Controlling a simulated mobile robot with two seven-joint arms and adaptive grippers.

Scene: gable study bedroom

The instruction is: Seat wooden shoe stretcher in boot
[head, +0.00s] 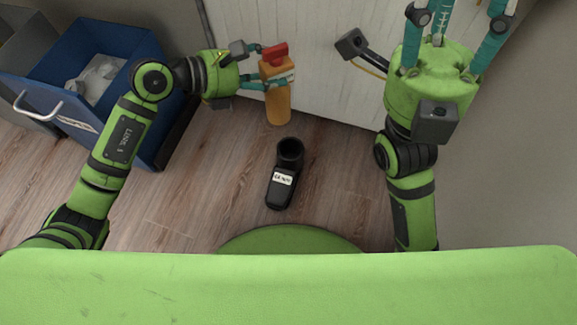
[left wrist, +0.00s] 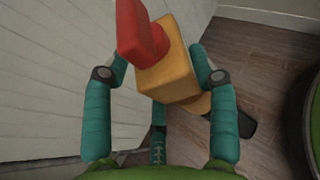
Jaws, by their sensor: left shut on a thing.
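The wooden shoe stretcher (head: 279,103) is an orange-tan block with a red top piece. My left gripper (head: 272,68) is shut on its upper part and holds it nearly upright, beyond the boot. In the left wrist view the stretcher (left wrist: 170,75) sits between the teal fingers, its red end toward the camera. The black boot (head: 284,176) stands on the floor with its round opening up and a white label on it. The stretcher is apart from it. A dark part, probably the boot (left wrist: 243,122), shows behind a finger. My right gripper (head: 455,18) has spread fingers; its tips are cut off.
A blue drawer (head: 136,45) with a metal handle and pale crumpled contents stands open at the left. A white panelled surface (head: 335,90) rises behind the stretcher. The wooden floor (head: 205,185) around the boot is clear.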

